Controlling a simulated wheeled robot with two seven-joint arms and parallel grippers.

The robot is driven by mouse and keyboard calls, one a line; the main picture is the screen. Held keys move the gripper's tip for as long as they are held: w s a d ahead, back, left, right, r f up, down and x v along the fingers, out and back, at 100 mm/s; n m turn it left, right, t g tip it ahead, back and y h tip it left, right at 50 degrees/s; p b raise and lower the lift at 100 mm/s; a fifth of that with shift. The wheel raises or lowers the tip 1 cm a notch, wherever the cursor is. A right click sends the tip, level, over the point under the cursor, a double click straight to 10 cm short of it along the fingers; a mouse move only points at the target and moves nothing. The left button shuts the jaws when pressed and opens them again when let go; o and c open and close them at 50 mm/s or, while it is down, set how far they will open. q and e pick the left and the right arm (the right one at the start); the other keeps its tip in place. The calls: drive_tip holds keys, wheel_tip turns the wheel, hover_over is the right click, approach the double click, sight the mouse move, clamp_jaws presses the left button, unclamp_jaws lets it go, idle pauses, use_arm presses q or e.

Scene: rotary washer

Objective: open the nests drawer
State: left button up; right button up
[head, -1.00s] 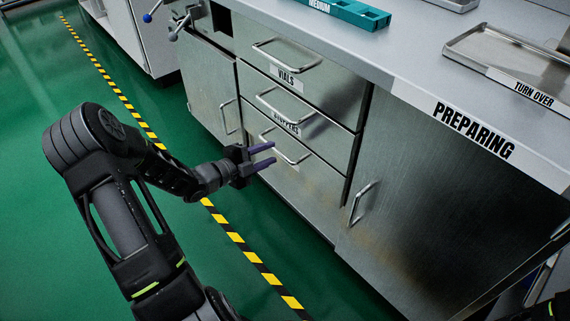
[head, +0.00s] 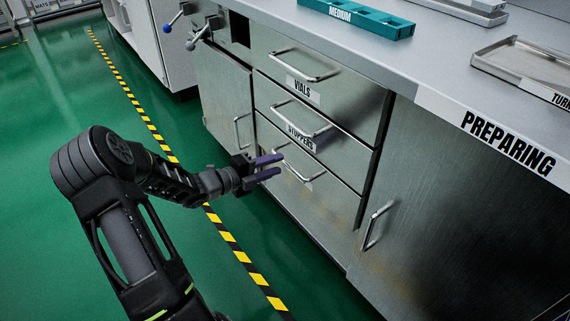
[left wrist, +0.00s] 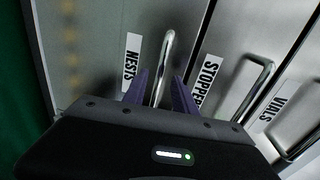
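The nests drawer (head: 328,206) is the lowest of the metal drawers in the head view and looks shut. The fingers are apart, one on each side of the bar, with gaps showing. In the head view my left gripper (head: 279,165) is at the left part of this handle (head: 304,178). My right gripper is not in view.
The stoppers drawer (head: 338,150) and vials drawer (head: 345,103) sit above, both shut, with protruding handles. Cabinet doors flank the drawers; the right one has a handle (head: 376,227). Blue and grey levers (head: 198,35) stick out at upper left. Green floor (head: 60,240) is free at left.

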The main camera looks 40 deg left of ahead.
sight(283, 162)
use_arm(q)
drive_tip(key=b+x, duration=0.1)
drive_tip(key=x, duration=0.3)
drive_tip(key=shift+w+d+f, duration=0.1)
drive_tip(key=shift+w, duration=0.1)
drive_tip(key=shift+c, duration=0.4)
clamp_jaws()
idle(0.9)
